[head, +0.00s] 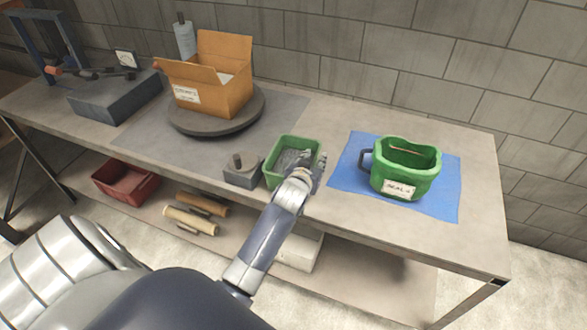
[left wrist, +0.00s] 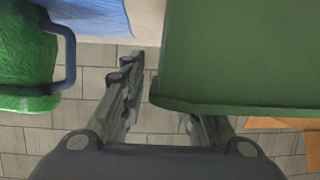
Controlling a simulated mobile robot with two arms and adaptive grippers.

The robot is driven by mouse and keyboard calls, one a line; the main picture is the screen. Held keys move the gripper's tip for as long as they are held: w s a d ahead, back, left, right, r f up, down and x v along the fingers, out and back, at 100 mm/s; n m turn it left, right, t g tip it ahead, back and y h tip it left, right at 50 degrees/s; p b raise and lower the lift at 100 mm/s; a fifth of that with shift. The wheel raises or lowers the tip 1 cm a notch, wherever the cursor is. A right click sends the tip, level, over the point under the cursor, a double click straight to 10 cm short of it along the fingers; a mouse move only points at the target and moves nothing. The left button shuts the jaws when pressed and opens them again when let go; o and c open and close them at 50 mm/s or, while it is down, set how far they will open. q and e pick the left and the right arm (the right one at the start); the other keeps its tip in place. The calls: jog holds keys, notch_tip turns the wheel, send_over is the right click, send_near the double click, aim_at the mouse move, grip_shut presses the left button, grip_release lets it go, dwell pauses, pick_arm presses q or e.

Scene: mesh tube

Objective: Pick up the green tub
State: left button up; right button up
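The green tub (head: 278,179) is a rectangular open bin near the front edge of the bench, with grey contents partly visible inside. In the left wrist view the tub (left wrist: 240,55) fills the upper right. My left gripper (head: 313,168) is at the tub's right side. In the left wrist view the gripper (left wrist: 158,88) has its fingers apart. One finger stands left of the tub's edge with a narrow gap, and the other is partly hidden by the tub. Whether a finger touches it I cannot tell. My right gripper is not in view.
A green handled container (head: 405,168) with a label stands on a blue cloth (head: 446,199) to the right. A grey block (head: 241,172) sits close left of the tub. An open cardboard box (head: 222,88) stands on a round turntable (head: 212,122) behind. Grey brick wall backs the bench.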

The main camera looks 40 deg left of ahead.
pick_arm(q)
jog(key=shift+w+a+f, duration=0.1)
jog(key=shift+w, duration=0.1)
grip_shut()
dwell(0.4)
jog(key=shift+r+b, duration=0.3)
jog(key=shift+r, duration=4.75)
